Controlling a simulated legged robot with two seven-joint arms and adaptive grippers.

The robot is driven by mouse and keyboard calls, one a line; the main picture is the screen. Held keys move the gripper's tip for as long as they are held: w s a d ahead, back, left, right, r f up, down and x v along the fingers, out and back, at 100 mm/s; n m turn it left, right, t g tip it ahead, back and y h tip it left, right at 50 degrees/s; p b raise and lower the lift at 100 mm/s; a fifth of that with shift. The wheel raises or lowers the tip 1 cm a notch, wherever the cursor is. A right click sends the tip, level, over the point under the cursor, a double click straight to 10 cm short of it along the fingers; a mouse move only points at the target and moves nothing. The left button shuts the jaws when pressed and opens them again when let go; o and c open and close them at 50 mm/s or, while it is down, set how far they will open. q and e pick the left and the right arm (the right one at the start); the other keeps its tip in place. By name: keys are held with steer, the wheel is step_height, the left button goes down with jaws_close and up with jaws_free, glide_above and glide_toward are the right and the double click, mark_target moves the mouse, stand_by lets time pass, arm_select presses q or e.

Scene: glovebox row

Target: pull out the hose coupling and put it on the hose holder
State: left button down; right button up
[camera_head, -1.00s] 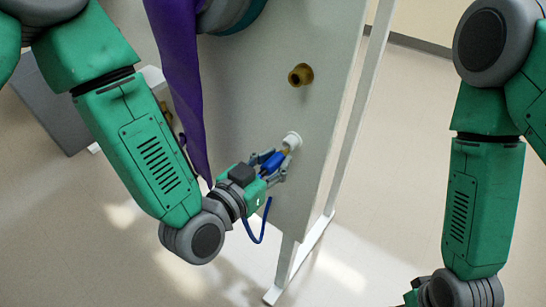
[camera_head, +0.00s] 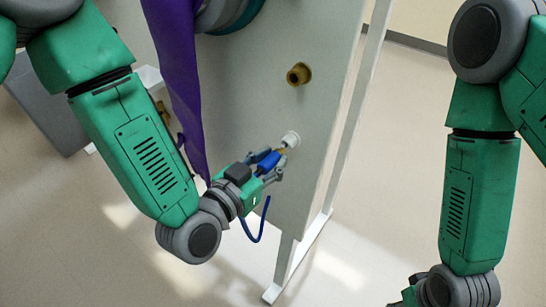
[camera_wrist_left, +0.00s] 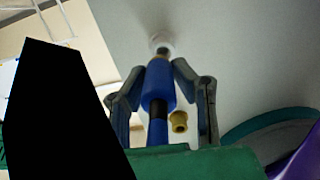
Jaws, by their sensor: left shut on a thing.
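The blue hose coupling (camera_head: 267,162) is between the fingers of my left gripper (camera_head: 272,168), which is shut on it. Its brass-coloured tip points at the white round port (camera_head: 290,139) low on the grey panel. In the left wrist view the coupling (camera_wrist_left: 158,85) lies between both fingers, with its tip at the port (camera_wrist_left: 161,43); I cannot tell if the tip is still inside. A blue hose (camera_head: 259,232) hangs in a loop below the gripper. A brass fitting (camera_head: 299,74) sticks out of the panel above; I cannot tell if it is the hose holder.
The grey panel (camera_head: 240,90) stands on a white frame (camera_head: 328,190) with a foot on the floor. A purple glove (camera_head: 178,80) hangs from a ringed port (camera_head: 225,12) close to my left forearm. The floor right of the frame is clear.

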mark_target(275, 154)
arm_select(q)
steer(key=shift+a, duration=0.25)
steer(key=shift+w+d, duration=0.15)
stand_by(0.3)
steer(key=shift+x, duration=1.4)
steer(key=c, duration=1.2)
jaws_free()
steer(key=shift+w, duration=0.1)
steer(key=v, duration=1.1)
steer(key=shift+s+a, duration=0.2)
steer(key=shift+s, duration=0.15)
